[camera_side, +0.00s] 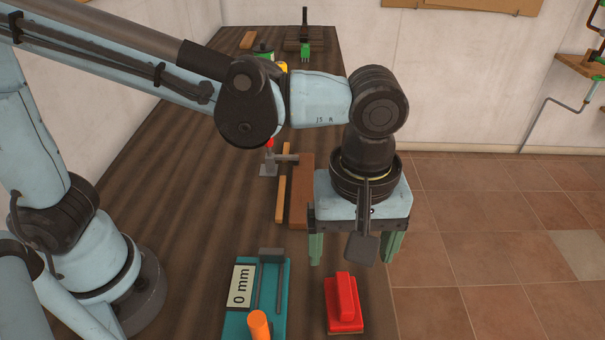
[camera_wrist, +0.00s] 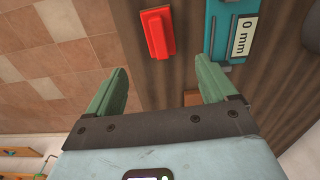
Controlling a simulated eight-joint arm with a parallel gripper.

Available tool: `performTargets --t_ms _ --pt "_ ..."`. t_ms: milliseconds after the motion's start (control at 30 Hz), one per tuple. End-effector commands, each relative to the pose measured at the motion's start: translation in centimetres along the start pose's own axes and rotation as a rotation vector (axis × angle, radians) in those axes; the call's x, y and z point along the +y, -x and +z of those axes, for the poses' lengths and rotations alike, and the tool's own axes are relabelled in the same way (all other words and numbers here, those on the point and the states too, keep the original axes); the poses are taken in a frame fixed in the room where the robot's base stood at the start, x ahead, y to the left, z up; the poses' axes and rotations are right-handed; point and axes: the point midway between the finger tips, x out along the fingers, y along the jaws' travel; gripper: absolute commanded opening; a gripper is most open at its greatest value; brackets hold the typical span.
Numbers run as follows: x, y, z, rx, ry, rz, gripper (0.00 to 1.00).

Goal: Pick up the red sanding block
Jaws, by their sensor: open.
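The red sanding block (camera_side: 343,306) lies on the dark wooden bench near its right edge, with a raised red handle on top and a paler layer underneath. In the wrist view the block (camera_wrist: 158,33) is at the top middle, ahead of the fingers. My gripper (camera_side: 355,250) is open and empty, its two green fingers spread wide above the bench, behind the block in the side view. In the wrist view the gripper (camera_wrist: 162,88) shows a wide gap between the fingertips, and the block is apart from both.
A teal device marked "0 mm" (camera_side: 240,287) with an orange handle (camera_side: 259,326) stands left of the block. A brown wooden board (camera_side: 302,190) and a clamp-like tool (camera_side: 270,168) lie farther back. The bench edge drops to the tiled floor (camera_side: 480,230) on the right.

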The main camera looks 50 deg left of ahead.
Motion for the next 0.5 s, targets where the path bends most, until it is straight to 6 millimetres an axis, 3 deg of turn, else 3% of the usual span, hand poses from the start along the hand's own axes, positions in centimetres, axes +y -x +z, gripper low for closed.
performTargets --t_ms 167,500 --pt "0.1 -1.2 0.5 0.001 0.018 -0.011 0.85" --pt "0.1 -5.9 0.4 0.000 0.017 -0.009 0.85"
